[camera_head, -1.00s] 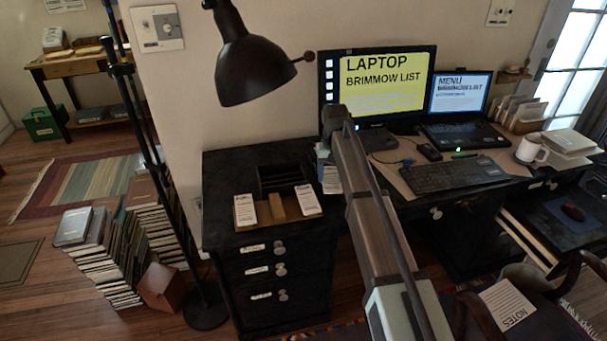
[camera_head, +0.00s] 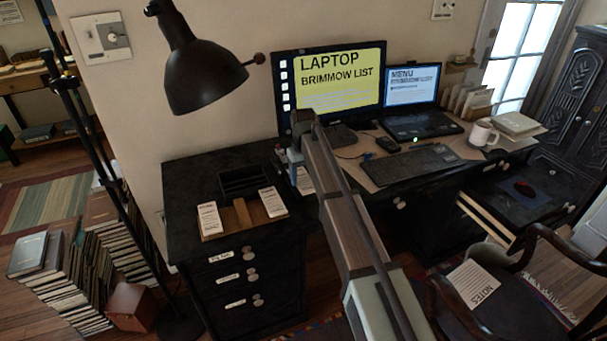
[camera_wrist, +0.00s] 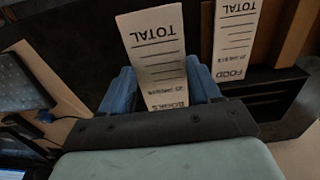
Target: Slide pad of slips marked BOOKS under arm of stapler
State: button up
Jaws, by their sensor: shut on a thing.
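A white pad of slips marked BOOKS (camera_wrist: 158,60) stands between the blue fingers of my gripper (camera_wrist: 165,92) in the wrist view. My gripper is shut on its lower end. In the head view my gripper (camera_head: 291,160) is beside the right edge of the black drawer cabinet, with part of the white pad (camera_head: 305,181) showing below it and my arm hiding the rest. Another pad, marked FOOD (camera_wrist: 235,40), lies beside it in the wrist view, apart from the fingers. I cannot make out a stapler in either view.
A wooden tray (camera_head: 241,215) with two white pads and a black open holder (camera_head: 243,182) stand on the black cabinet (camera_head: 185,185). A black lamp (camera_head: 205,75) hangs above. The desk to the right holds a monitor (camera_head: 335,82), a laptop (camera_head: 412,125), a keyboard (camera_head: 415,163) and a mug (camera_head: 483,134).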

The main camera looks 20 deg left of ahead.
jog(key=shift+f, duration=2.85)
jog(key=shift+w+a+f, duration=0.1)
jog(key=shift+w+a, duration=1.85)
jog(key=o, duration=1.1)
notch_tip(320, 180, up, 14)
jog(key=shift+f, duration=0.1)
